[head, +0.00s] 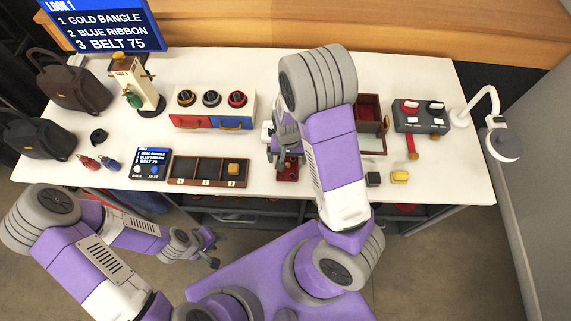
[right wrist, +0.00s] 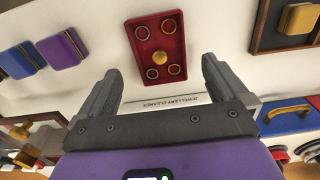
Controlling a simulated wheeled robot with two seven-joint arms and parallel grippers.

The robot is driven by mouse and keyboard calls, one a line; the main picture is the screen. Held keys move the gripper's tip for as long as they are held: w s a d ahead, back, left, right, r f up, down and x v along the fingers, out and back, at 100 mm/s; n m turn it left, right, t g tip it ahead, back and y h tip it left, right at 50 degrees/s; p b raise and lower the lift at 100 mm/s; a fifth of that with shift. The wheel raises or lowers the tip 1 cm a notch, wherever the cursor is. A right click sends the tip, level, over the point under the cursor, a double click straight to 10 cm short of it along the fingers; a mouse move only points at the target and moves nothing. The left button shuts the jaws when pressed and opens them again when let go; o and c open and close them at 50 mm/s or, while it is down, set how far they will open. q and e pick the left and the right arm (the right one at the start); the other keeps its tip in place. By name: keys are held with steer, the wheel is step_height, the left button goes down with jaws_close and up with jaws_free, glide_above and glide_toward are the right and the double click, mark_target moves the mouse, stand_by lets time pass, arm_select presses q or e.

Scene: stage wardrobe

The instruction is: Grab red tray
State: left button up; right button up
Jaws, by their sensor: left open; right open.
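The red tray (right wrist: 157,50) lies on the white tabletop in the right wrist view. It has a gold knob in its middle and rings near its corners. In the head view the tray (head: 289,174) is at the table's front edge, partly hidden by my right gripper (head: 284,157). In the right wrist view my right gripper (right wrist: 160,68) is open, with its fingers apart on either side of the tray's near end and nothing between them in its grip. My left gripper (head: 207,248) is open and empty in front of the table.
A three-compartment tray (head: 194,168) stands left of the red tray. A drawer box (head: 211,121) is behind it. An open red box (head: 368,108) and a lamp (head: 503,143) stand further right.

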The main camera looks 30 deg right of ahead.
mark_target(288, 165)
steer(key=shift+s+f, duration=0.1)
steer(key=shift+f, duration=0.4)
step_height(288, 165, down, 4)
steer(key=shift+f+b, duration=0.1)
steer(key=shift+b, duration=0.85)
